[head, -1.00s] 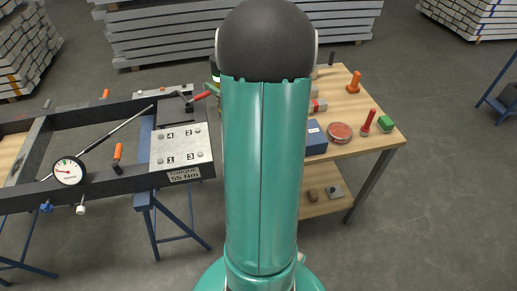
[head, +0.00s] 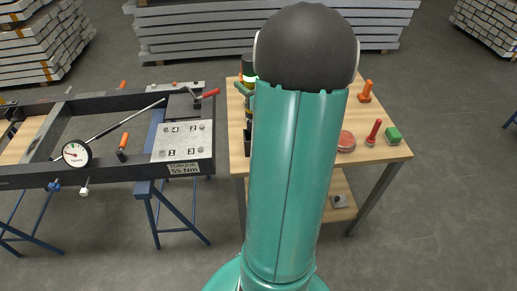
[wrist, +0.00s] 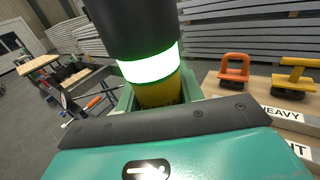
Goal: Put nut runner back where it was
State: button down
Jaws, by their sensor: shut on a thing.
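The nut runner (wrist: 157,75) fills the upper middle of the wrist view. It has a black upper body, a glowing white-green ring and a yellow lower part. My gripper (wrist: 160,98), teal, is shut around the yellow part. In the head view the nut runner (head: 249,68) stands out left of my arm, roughly upright, over the left part of the wooden table (head: 385,150). My gripper (head: 244,89) shows only in part there. The nut runner's lower end is hidden, so I cannot tell whether it touches anything. No empty holder for it is clearly visible.
A dark steel frame with a numbered bolt plate (head: 183,140) and a dial gauge (head: 76,153) stands left. The table carries an orange handle (wrist: 235,70), a yellow handle (wrist: 297,75), a red-handled stamp (head: 373,132) and a green block (head: 393,134). My arm hides its middle.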

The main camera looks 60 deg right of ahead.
jog(key=shift+s, duration=0.25)
jog(key=f, duration=0.4)
jog(key=shift+a+f, duration=0.2)
jog(key=shift+f, duration=2.75)
jog(key=c, duration=0.9)
grip_release()
